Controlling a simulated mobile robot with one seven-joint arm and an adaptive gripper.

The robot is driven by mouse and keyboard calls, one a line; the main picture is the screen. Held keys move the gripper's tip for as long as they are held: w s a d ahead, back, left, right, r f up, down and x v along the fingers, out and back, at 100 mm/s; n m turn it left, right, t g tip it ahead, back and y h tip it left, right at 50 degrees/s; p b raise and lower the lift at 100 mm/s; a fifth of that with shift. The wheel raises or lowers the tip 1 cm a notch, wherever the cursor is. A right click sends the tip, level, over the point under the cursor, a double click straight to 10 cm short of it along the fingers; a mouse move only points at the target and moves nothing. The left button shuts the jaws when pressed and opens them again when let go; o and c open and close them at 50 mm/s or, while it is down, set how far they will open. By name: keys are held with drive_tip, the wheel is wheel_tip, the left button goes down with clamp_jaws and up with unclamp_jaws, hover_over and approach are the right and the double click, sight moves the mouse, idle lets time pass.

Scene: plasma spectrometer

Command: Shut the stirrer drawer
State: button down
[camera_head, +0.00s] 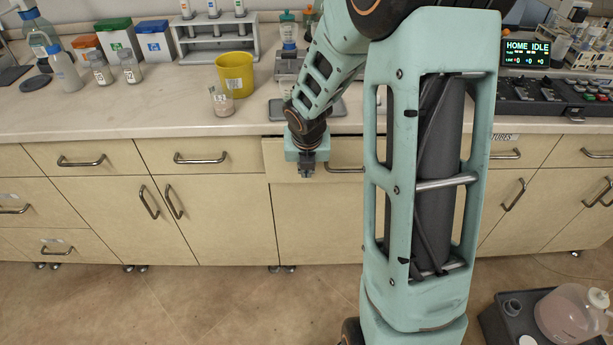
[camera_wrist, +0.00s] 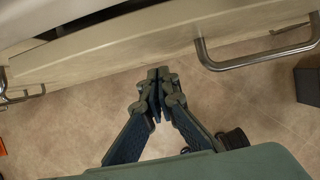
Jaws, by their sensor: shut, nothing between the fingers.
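The drawer that stands a little out from the cabinet, with a dark gap along its top, is a pale wood front (camera_head: 275,160) behind my gripper; I take it as the stirrer drawer, though no label on it is readable. Its bar handle (camera_head: 343,170) is partly hidden by my arm. In the wrist view the drawer front (camera_wrist: 120,62) slants across the top, with the handle (camera_wrist: 255,62) to the right. My gripper (camera_head: 306,173) points down in front of the drawer, left of the handle. In the wrist view the fingertips (camera_wrist: 158,74) are together and empty; contact with the front cannot be told.
Neighbouring drawers (camera_head: 205,157) look flush. A dark unit with a clear carboy (camera_head: 570,315) is on the floor at right. The floor at left is clear.

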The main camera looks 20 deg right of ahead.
drive_tip(key=shift+w+d, duration=0.2)
drive_tip(key=shift+w, duration=0.55)
drive_tip(key=w+p, duration=0.2)
drive_tip(key=w+d+p, duration=0.1)
drive_tip(key=w, duration=0.1)
drive_tip(key=shift+r+p, duration=0.2)
drive_tip(key=shift+p, duration=0.2)
drive_tip(key=shift+w+d, duration=0.2)
drive_tip(key=shift+w, duration=0.3)
drive_tip(key=shift+a, duration=0.1)
